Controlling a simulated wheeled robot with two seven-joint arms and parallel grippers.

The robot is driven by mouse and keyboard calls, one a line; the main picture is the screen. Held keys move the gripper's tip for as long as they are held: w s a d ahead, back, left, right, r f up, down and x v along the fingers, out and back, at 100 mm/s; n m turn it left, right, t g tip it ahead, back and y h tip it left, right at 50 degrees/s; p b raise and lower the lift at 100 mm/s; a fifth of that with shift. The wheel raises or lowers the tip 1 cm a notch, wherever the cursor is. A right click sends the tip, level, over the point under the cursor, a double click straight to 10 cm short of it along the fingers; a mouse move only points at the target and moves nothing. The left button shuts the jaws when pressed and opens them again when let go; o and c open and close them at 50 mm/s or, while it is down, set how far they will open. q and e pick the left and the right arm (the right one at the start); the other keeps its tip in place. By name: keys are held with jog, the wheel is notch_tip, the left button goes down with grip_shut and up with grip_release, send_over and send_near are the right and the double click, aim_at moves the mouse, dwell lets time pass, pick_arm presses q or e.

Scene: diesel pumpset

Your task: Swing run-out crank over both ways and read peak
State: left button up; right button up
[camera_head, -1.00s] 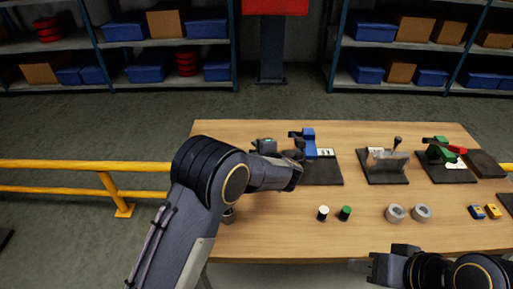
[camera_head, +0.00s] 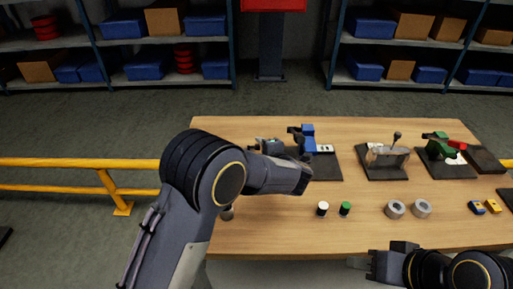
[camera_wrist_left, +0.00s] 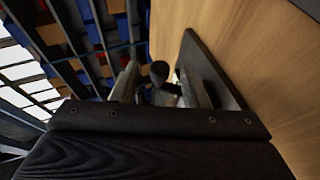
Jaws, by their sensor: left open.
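A blue device (camera_head: 307,137) stands on a dark base plate (camera_head: 325,168) with a small white card, at the left of the table's working area. My left gripper (camera_head: 306,176) is in front of this plate; its fingers are hard to make out in the head view. In the left wrist view my left gripper (camera_wrist_left: 160,88) has its two fingers apart, with a dark round knob (camera_wrist_left: 159,70) showing between them. I cannot tell whether they touch it. A small grey unit (camera_head: 271,146) is partly hidden behind my left arm. My right gripper (camera_head: 366,264) is at the table's front edge; its jaw opening is unclear.
A stand with a ball-topped lever (camera_head: 397,137) and a green-and-red device (camera_head: 440,146) stand to the right. The table's front left is clear.

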pick_arm(q)
jog(key=shift+v, duration=1.7)
jog(key=shift+c, duration=0.2)
